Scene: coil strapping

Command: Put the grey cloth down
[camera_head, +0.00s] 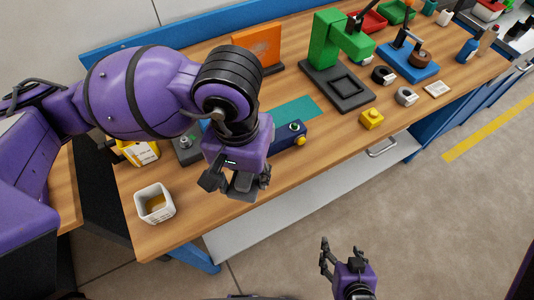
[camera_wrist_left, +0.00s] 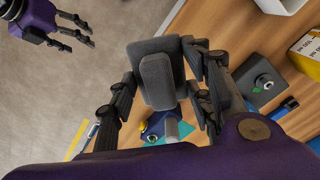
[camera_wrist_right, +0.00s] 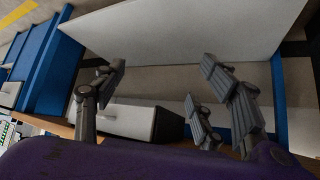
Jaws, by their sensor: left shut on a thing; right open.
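My left gripper (camera_head: 238,180) is shut on the grey cloth (camera_head: 243,187), a thick folded-looking pad, and holds it above the front part of the wooden table (camera_head: 200,208). In the left wrist view the cloth (camera_wrist_left: 153,75) sits between the fingers of the left gripper (camera_wrist_left: 163,92), with floor and tabletop behind it. My right gripper (camera_head: 335,262) is open and empty, out over the floor in front of the table. In the right wrist view the right gripper (camera_wrist_right: 165,88) has its fingers spread with nothing between them.
A white square container (camera_head: 142,205) stands at the left front corner, with a yellow-and-white pack (camera_head: 146,153) behind it. A blue device (camera_head: 290,133) with a yellow knob and a teal mat (camera_head: 297,109) lie right of my left gripper. A green press (camera_head: 328,45) stands farther back.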

